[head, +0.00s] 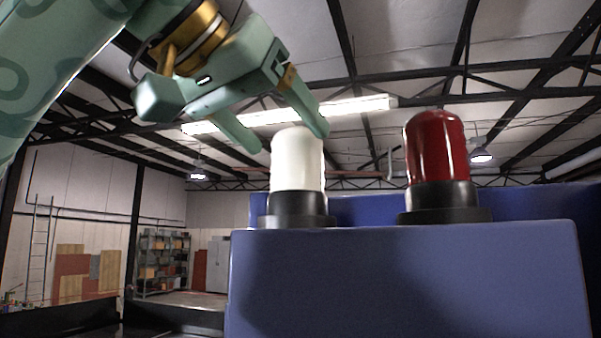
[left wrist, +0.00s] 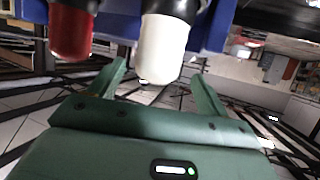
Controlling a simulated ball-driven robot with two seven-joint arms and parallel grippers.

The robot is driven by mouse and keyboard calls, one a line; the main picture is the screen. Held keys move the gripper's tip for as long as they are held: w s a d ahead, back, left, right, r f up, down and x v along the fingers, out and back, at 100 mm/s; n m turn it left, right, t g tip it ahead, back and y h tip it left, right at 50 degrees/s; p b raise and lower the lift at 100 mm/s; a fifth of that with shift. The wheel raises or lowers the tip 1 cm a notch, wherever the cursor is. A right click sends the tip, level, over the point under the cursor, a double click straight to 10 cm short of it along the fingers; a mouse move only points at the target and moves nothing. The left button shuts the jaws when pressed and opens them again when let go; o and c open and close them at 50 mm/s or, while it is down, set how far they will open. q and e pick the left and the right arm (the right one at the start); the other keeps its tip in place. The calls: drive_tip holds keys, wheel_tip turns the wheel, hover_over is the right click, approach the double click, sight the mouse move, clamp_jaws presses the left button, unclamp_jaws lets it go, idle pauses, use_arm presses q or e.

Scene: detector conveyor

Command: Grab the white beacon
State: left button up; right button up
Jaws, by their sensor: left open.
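The white beacon (head: 297,160) stands upright on a black base on top of a blue housing (head: 405,275). My left gripper (head: 288,140) is open, reaching down from the upper left at the beacon's top. One finger overlaps the beacon's upper right edge and the other is to its left. In the left wrist view the white beacon (left wrist: 163,48) lies ahead of the two spread fingers (left wrist: 160,82), roughly between them. I cannot tell whether a finger touches it. My right gripper is not in view.
A red beacon (head: 437,150) on a black base stands to the right of the white one on the same housing. It also shows in the left wrist view (left wrist: 70,32). Shelves (head: 162,262) and a ladder (head: 40,250) are far behind at the left.

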sight(297, 148)
use_arm(q)
drive_tip(key=p+x, duration=0.2)
drive_tip(key=x, duration=0.2)
drive_tip(key=shift+s+d, duration=0.15)
drive_tip(key=shift+w+d, duration=0.15)
drive_tip(key=shift+w, duration=0.15)
drive_tip(key=shift+s, duration=0.3)
drive_tip(key=c, duration=1.2)
drive_tip(key=shift+w, duration=0.1)
drive_tip(key=shift+w, duration=0.1)
